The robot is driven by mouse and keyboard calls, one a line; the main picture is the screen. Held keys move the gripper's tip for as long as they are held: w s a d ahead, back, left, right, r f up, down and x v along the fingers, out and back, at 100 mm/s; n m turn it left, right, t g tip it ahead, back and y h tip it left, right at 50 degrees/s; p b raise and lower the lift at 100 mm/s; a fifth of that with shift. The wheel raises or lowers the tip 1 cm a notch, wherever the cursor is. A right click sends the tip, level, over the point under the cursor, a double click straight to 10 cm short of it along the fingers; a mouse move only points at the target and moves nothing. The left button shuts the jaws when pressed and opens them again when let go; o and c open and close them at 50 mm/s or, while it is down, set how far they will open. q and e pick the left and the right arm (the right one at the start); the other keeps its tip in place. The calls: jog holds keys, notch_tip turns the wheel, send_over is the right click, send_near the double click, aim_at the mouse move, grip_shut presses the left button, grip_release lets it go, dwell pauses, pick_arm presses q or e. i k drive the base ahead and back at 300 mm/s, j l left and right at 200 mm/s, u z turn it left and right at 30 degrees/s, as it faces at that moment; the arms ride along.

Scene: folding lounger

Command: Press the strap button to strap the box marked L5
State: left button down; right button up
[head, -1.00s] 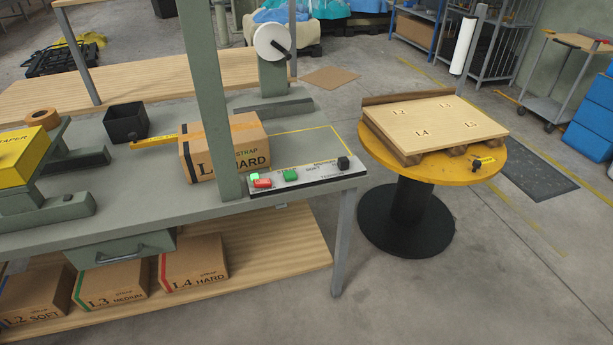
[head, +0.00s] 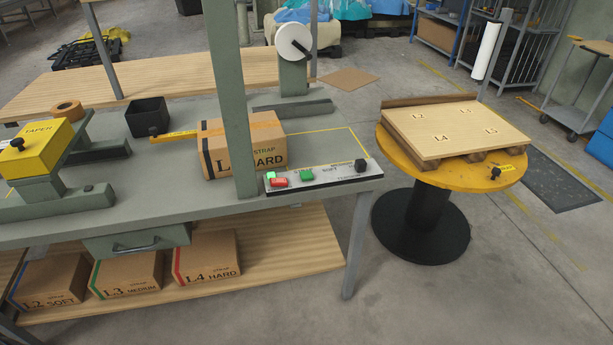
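A brown box (head: 268,143) with tape along its top stands on the green-grey bench. Its visible lettering reads "L", "STRAP" and "HARD"; the digit is hidden behind the upright green post (head: 234,100). A pale control panel (head: 336,175) lies along the bench's front right edge. It carries a red button (head: 279,182), a green button (head: 307,174), a small lit green lamp (head: 270,175) and a black knob (head: 361,165). The button labels are too small to read surely. No strap shows clearly around the box. Neither of my grippers is in view.
A yellow taper (head: 45,146) and a black bin (head: 147,118) stand left on the bench. Boxes L2 (head: 50,282), L3 (head: 126,274) and L4 (head: 207,256) sit on the lower shelf. A round yellow turntable (head: 402,162) holds a pallet at right. Floor in front is clear.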

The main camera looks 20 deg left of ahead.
aim_at(305, 175)
jog(key=u, duration=0.8)
jog(key=i+l+u, duration=0.15)
jog(key=l+u, duration=0.2)
jog(key=i+l+u, duration=0.15)
jog(key=l+u, duration=0.5)
jog(key=i+l+u, duration=0.1)
jog(key=l+u, duration=0.4)
jog(key=l, duration=1.5)
jog(key=k, duration=0.05)
